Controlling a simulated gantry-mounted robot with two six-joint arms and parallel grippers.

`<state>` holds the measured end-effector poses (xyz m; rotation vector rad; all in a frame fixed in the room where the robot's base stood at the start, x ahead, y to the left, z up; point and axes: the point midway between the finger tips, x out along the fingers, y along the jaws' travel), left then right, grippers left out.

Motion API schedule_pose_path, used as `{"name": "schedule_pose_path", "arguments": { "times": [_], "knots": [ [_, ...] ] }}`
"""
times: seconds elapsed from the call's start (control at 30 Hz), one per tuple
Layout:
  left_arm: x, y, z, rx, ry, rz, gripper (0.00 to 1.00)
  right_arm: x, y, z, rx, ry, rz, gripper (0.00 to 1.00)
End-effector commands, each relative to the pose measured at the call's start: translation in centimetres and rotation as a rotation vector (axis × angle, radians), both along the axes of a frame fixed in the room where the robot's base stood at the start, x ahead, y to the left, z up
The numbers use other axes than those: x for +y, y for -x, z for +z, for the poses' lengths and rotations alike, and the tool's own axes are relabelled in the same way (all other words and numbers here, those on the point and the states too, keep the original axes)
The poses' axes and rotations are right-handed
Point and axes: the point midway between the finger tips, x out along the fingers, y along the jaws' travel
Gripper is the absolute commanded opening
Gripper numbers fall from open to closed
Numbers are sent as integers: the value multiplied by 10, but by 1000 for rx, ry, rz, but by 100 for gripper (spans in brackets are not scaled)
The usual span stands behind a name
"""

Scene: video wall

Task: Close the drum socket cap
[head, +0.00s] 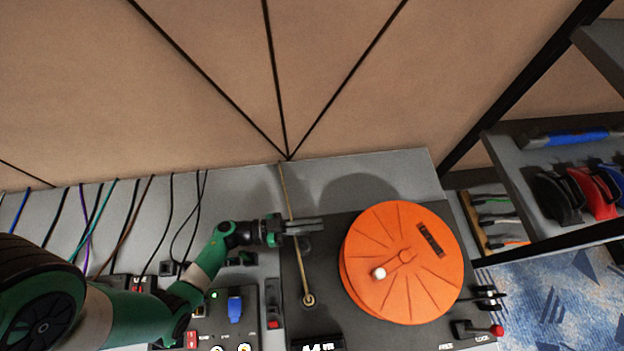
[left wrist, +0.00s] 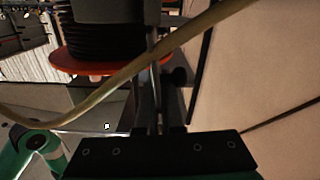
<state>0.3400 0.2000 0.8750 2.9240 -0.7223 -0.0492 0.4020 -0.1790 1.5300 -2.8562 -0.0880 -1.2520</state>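The orange cable drum (head: 385,290) lies on a dark panel, with a white knob and a dark slotted strip (head: 431,240) on its top face. I cannot make out which part is the socket cap. My left gripper (head: 318,226) is left of the drum, apart from it, with its fingers pointing right. In the left wrist view its fingers (left wrist: 150,85) lie close together with nothing seen between them. A small dark round part (left wrist: 180,77) shows beside the fingers there. The drum (left wrist: 85,62) also shows behind the fingers, its rim partly hidden. My right gripper is not in view.
A tan cable (head: 287,200) runs down past my left gripper to a ring on the panel (head: 335,335), and crosses before the fingers in the wrist view. Switches and a red-tipped lever (head: 496,331) sit at the right. A tool shelf (head: 520,160) stands far right.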

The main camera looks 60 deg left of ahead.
Motion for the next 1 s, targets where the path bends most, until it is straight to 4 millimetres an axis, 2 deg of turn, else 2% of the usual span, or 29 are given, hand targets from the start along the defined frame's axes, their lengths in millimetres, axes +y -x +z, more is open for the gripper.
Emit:
{"name": "schedule_pose_path", "arguments": {
  "times": [0.1, 0.3, 0.77, 0.87, 1.0],
  "knots": [
    [0, 0, -1, 1, 2, 0, 0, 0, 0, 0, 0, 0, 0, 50],
    [0, 0, 0, 1, 2, 0, 34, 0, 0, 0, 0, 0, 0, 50],
    [0, 0, 1, 0, 2, 0, 34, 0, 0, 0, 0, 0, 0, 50],
    [0, 0, 9, 0, 1, 0, 34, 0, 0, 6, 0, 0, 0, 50],
    [0, 0, 37, -1, 0, 0, 34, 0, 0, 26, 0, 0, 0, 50]
  ]
}}
